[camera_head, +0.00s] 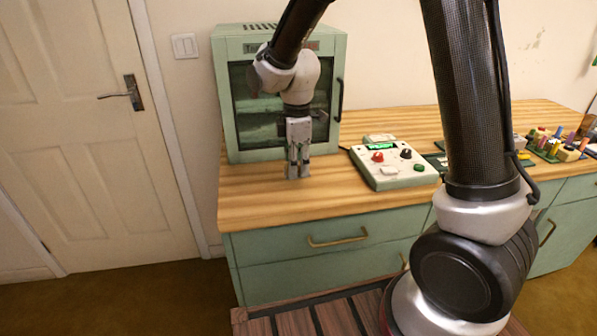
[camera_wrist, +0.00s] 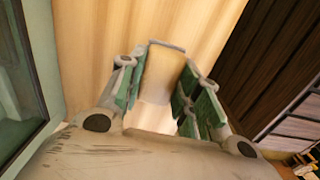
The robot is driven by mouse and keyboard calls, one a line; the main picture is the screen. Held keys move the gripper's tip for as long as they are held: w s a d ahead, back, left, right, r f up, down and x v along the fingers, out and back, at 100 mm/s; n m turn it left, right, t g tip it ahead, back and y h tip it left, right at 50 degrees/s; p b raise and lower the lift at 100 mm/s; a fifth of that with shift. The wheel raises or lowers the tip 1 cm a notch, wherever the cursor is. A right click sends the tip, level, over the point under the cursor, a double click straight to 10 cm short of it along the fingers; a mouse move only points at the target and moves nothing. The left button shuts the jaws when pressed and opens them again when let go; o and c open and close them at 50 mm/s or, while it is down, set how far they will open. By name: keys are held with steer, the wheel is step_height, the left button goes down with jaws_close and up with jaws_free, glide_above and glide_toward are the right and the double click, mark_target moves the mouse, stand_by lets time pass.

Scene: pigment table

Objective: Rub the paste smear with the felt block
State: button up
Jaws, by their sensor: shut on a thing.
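My gripper (camera_head: 298,172) points down at the left end of the wooden worktop, in front of the green glass-fronted cabinet. In the wrist view, the fingers with green pads are shut on a pale cream block with a grey edge, which looks like the felt block (camera_wrist: 163,75). The block hangs between the fingers, over or on the wood; I cannot tell whether it touches. In the head view the block is hidden by the fingers. I cannot make out the paste smear in either view.
The green cabinet (camera_head: 232,125) stands close behind my gripper. A control box (camera_head: 392,172) with knobs and buttons sits to its right. Several small coloured items (camera_head: 560,145) stand at the far right. The worktop (camera_head: 255,200) is bare around the gripper, with its front edge near.

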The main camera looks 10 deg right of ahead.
steer(key=shift+r, duration=1.6)
